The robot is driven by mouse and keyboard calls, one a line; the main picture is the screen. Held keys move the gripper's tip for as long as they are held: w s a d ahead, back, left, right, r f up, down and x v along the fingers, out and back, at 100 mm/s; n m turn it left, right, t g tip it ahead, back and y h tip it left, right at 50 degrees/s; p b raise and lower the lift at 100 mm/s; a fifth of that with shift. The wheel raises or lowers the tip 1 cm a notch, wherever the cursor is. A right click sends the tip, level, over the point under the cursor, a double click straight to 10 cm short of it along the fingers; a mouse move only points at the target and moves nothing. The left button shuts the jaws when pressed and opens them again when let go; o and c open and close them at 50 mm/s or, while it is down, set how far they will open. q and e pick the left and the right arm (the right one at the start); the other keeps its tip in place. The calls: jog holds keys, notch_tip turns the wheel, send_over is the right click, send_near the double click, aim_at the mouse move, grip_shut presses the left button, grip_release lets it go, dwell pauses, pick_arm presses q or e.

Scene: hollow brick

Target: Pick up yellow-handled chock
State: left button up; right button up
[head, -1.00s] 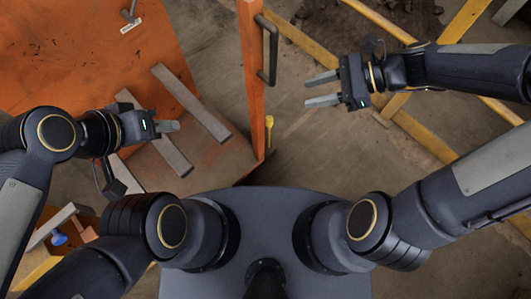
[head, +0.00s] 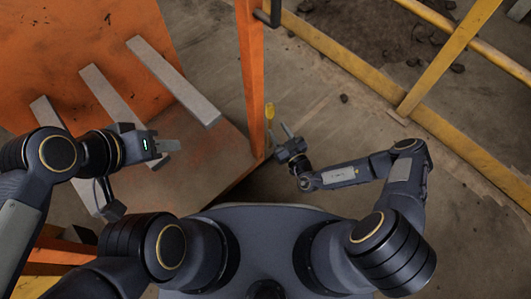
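Several grey bars (head: 150,58) lie on the orange cart (head: 70,40). A yellow rail (head: 350,68) crosses the floor on the right. Bare concrete floor (head: 335,125) lies between post and rail.

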jog(key=b+x, duration=0.1)
jog(key=x, duration=0.2)
jog(key=b+x, duration=0.1)
jog(key=x, duration=0.3)
jog(key=shift+w+a+r, duration=0.15)
jog(key=shift+a+r, duration=0.05)
jog(key=shift+a, duration=0.2)
jog(key=shift+c, duration=0.3)
grip_shut()
dwell(0.6)
jog(key=shift+r, duration=0.1)
